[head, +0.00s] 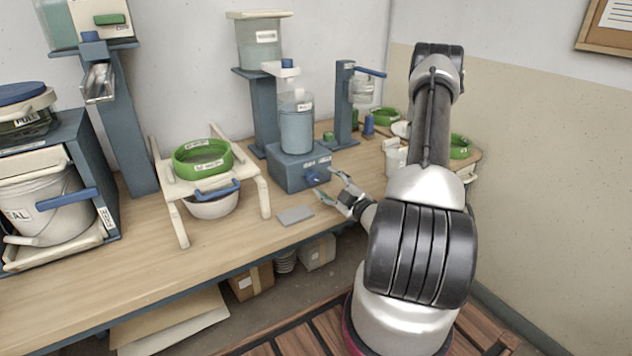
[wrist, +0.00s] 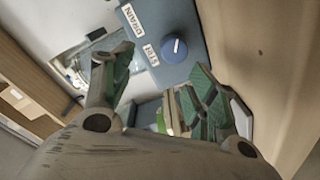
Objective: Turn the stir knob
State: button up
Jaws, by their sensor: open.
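The stir knob is a round blue dial (wrist: 174,49) with a white line on its face. It sits on the front of a blue-grey box (head: 292,168) under a clear cylinder of liquid (head: 296,128). The knob also shows in the head view (head: 312,178). In the wrist view, a label by it is too small to read surely, and another reads DRAIN. My gripper (head: 329,185) is open and empty in front of the box, apart from the knob. In the wrist view the knob lies ahead of and between the fingertips (wrist: 163,62).
A grey flat pad (head: 295,215) lies on the wooden bench at the left of my gripper. A cream stand with a green sieve (head: 202,158) is further left. A blue stand (head: 345,105) and several small items are behind and right.

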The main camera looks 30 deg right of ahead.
aim_at(315, 179)
notch_tip(315, 179, down, 3)
jog(key=shift+r, duration=0.2)
jog(key=w, duration=0.7)
jog(key=shift+w+a, duration=0.25)
jog(key=shift+a, duration=0.05)
jog(key=c, duration=1)
